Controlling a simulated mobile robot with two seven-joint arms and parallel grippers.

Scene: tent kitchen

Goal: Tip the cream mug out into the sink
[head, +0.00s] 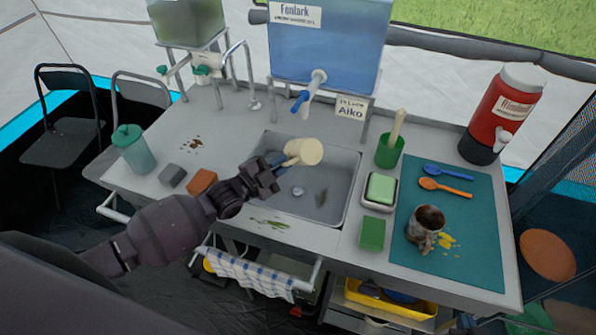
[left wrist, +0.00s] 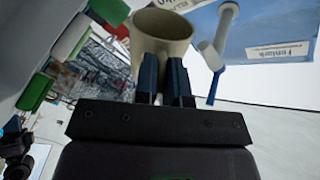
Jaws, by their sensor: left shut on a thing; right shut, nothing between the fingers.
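The cream mug (head: 304,151) is held above the sink (head: 338,205), towards its back left. It looks tipped over on its side, and its open rim shows in the left wrist view (left wrist: 160,24). I cannot tell whether anything is inside it or running out. My left gripper (head: 281,163) is shut on the mug; its blue-grey fingers (left wrist: 165,78) also show in the left wrist view. The sink floor shows a drain and a dark patch. My right gripper is not seen in the head view.
The blue water tank's tap (head: 312,88) hangs behind the mug, close to it. A thin metal faucet (head: 250,85) stands at the back left. A green cup with a brush (head: 390,150), a soap dish (head: 379,191) and a brown mug (head: 428,222) are to the right.

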